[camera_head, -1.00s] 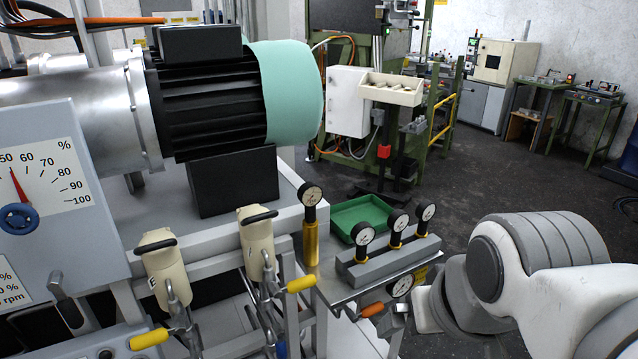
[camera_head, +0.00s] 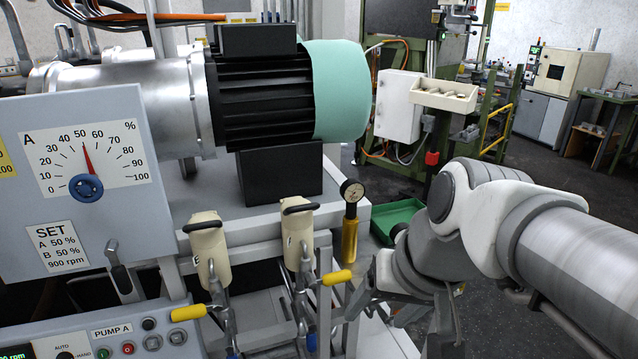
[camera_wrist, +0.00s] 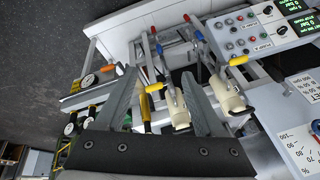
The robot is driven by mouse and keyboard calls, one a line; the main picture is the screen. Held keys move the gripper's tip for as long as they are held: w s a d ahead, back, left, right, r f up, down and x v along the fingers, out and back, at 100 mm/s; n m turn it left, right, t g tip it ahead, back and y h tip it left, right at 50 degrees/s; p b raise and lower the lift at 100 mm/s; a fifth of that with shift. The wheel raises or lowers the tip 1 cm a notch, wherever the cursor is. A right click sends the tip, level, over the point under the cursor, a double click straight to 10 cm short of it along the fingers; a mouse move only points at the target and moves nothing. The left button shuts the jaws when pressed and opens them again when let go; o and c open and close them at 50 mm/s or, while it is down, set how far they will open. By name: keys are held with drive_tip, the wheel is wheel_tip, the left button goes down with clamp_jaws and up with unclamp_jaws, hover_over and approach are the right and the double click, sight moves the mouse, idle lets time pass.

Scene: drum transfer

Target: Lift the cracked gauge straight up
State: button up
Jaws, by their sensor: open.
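A round gauge (camera_head: 351,190) on a yellow stem (camera_head: 349,240) stands upright at the bench corner in the head view. Its dial is too small to show a crack. My gripper (camera_head: 398,318) is low and to the right of this gauge, apart from it, partly cut off by the frame edge. In the wrist view my gripper (camera_wrist: 160,78) has its two fingers spread with nothing held. A yellow stem (camera_wrist: 146,110), probably the gauge's, shows between the fingers there. Its dial is not clear in that view.
A large motor (camera_head: 265,100) sits above. Several other gauges (camera_wrist: 70,128) show at left in the wrist view.

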drive_tip(key=w+a+f+m+g+y+b, duration=0.25)
drive_tip(key=w+a+m+y, duration=0.25)
drive_tip(key=w, duration=0.4)
drive_tip(key=m+t+y+b, duration=0.1)
drive_tip(key=m+t+y, duration=0.2)
drive_tip(key=m+t, duration=1.5)
approach(356, 205)
drive_tip(key=w+r+m+g, duration=0.1)
drive_tip(key=w+a+r+m+g, duration=0.1)
drive_tip(key=w+m+g, duration=0.1)
drive_tip(key=w+a+r+m+g, duration=0.1)
drive_tip(key=shift+w+a+r+m+g, duration=0.1)
drive_tip(key=shift+w+a+m+g, duration=0.05)
drive_tip(key=shift+w+m+g, duration=0.2)
drive_tip(key=shift+r+x, duration=0.1)
drive_tip(key=shift+x, duration=1.25)
drive_tip(key=shift+r+x, duration=0.15)
drive_tip(key=shift+x, duration=1.2)
